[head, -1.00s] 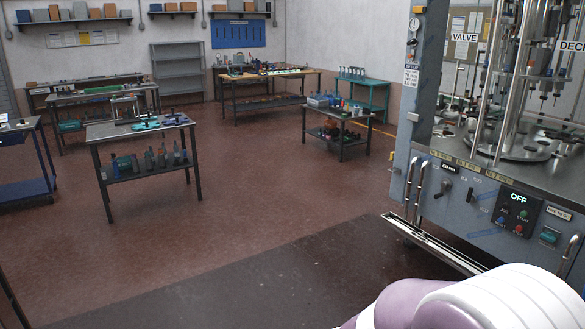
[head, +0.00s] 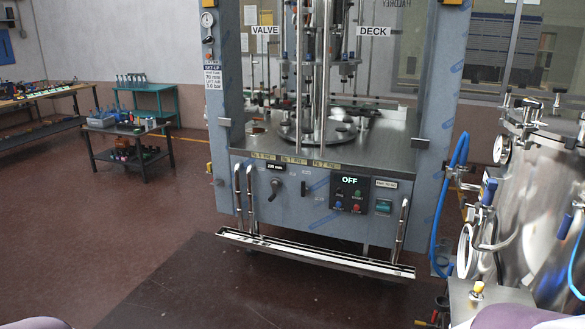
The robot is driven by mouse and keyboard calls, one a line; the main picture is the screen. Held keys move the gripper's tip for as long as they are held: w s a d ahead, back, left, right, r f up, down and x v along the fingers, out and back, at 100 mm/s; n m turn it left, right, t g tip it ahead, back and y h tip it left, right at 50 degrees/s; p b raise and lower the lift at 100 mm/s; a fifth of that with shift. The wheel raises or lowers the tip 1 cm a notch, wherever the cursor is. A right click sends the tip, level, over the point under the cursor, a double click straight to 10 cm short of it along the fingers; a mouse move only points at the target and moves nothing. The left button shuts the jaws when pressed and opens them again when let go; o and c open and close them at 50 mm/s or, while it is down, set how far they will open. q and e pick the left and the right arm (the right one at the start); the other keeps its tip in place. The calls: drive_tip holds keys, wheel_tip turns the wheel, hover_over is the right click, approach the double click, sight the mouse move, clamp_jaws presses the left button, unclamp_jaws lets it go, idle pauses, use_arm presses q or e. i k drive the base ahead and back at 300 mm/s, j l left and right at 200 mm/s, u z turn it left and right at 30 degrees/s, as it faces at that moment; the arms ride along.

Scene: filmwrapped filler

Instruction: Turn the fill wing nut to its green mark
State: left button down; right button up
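A filling machine (head: 300,210) with a grey-blue frame stands ahead of me in the head view, its control panel (head: 352,194) reading OFF. A dark handle or knob (head: 275,186) sits on its front under a small display. Labels VALVE (head: 265,30) and DECK (head: 373,32) hang in its upper part among vertical rods and nozzles. I cannot make out a fill wing nut or a green mark for it at this distance. Neither gripper is in view; only parts of my own body show at the bottom corners.
A steel tank (head: 535,215) with gauges and a blue hose (head: 450,190) stands close on the right. A metal drip tray (head: 315,252) juts from the machine's front. A small dark table (head: 130,135) and a workbench (head: 40,95) stand left. The floor (head: 120,235) before them is clear.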

sight(448, 173)
drive_tip(key=i+j+z, duration=0.1)
drive_tip(key=i+z, duration=0.15)
drive_tip(key=z, duration=0.15)
drive_tip(key=i+j+z, duration=0.2)
drive_tip(key=z, duration=0.25)
drive_tip(key=i+j+z, duration=0.2)
drive_tip(key=z, duration=0.2)
drive_tip(key=i+j+z, duration=0.1)
drive_tip(key=z, duration=0.25)
drive_tip(key=i+j+z, duration=0.1)
drive_tip(key=z, duration=0.3)
drive_tip(key=i+j, duration=0.2)
drive_tip(key=i+j+z, duration=0.15)
drive_tip(key=j, duration=0.25)
drive_tip(key=i+j, duration=0.25)
drive_tip(key=i+j+z, duration=0.15)
drive_tip(key=j, duration=0.25)
drive_tip(key=i+j, duration=0.2)
drive_tip(key=j, duration=0.15)
drive_tip(key=i+j+z, duration=0.1)
drive_tip(key=j, duration=0.25)
drive_tip(key=i+j+z, duration=0.1)
drive_tip(key=i+j, duration=0.15)
drive_tip(key=j, duration=0.1)
